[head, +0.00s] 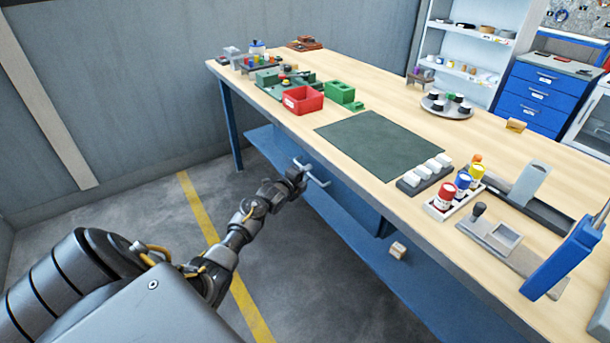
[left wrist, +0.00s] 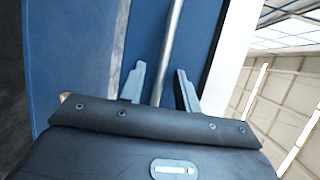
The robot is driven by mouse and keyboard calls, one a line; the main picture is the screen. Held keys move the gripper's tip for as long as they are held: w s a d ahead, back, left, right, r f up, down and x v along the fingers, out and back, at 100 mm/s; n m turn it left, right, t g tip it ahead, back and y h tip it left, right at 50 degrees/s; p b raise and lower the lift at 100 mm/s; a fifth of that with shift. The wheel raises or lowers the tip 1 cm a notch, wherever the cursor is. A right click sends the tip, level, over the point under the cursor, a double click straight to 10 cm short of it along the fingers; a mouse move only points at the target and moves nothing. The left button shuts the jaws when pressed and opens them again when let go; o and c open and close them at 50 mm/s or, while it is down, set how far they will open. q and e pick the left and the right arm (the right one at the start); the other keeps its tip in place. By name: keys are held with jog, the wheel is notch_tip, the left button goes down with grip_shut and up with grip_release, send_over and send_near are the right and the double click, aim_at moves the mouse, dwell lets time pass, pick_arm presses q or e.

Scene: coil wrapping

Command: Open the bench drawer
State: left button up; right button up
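The bench (head: 385,75) has a pale wooden top and blue frame. Its drawer front shows as a blue panel (left wrist: 192,35) in the left wrist view, with a long grey bar handle (left wrist: 170,45) running across it. My left gripper (head: 314,173) is at the bench's front edge, just below the top. In the left wrist view its two fingers (left wrist: 160,80) stand apart, one on each side of the handle, with gaps visible. I cannot see the drawer standing out from the bench. My right gripper is out of view.
On the bench top are a red bin (head: 302,99), a dark green mat (head: 380,143), coloured pots (head: 445,196) and a blue upright fixture (head: 565,258). A blue lower shelf (head: 345,225) runs under the bench. The floor in front is clear.

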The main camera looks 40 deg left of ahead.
pick_arm(q)
grip_shut()
dwell(0.4)
